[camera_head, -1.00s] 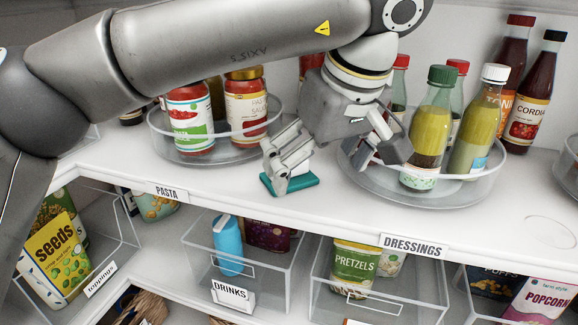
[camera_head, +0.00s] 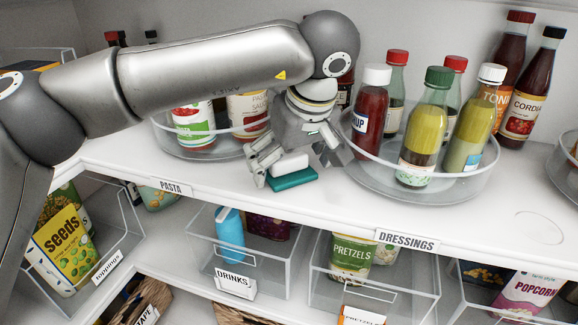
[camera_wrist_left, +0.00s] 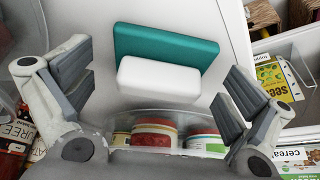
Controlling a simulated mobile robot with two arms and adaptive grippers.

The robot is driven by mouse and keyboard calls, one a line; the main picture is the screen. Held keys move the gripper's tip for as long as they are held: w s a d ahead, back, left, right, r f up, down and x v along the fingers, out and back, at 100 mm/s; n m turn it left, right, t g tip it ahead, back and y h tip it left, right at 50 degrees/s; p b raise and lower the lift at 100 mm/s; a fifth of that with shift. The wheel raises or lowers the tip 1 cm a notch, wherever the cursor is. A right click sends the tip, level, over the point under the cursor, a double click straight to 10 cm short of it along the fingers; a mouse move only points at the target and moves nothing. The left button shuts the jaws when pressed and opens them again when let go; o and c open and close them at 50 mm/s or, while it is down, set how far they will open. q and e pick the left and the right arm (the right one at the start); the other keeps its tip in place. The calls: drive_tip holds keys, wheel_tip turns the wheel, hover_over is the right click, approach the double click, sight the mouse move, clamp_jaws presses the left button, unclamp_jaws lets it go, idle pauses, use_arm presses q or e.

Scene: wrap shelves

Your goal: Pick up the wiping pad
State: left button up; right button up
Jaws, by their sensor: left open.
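The wiping pad (camera_head: 294,180) has a flat teal base and a white block-shaped handle. It lies on the white upper shelf near the front edge, between the two round clear trays. My left gripper (camera_head: 299,160) is open and empty, with one finger on each side of the handle. In the left wrist view the pad (camera_wrist_left: 165,47) lies between the spread fingers of the left gripper (camera_wrist_left: 158,84), with clear gaps on both sides. I cannot tell how far the fingertips are above the shelf. My right gripper is not in view.
A clear round tray (camera_head: 400,190) with dressing bottles stands close right of the gripper. Another round tray (camera_head: 190,152) with sauce jars stands left, partly behind my arm. Clear bins (camera_head: 265,262) fill the shelf below. The shelf front (camera_head: 300,207) is bare.

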use_arm(q)
drive_tip(key=c, duration=1.1)
drive_tip(key=shift+c, duration=0.3)
drive_tip(key=shift+r, duration=0.2)
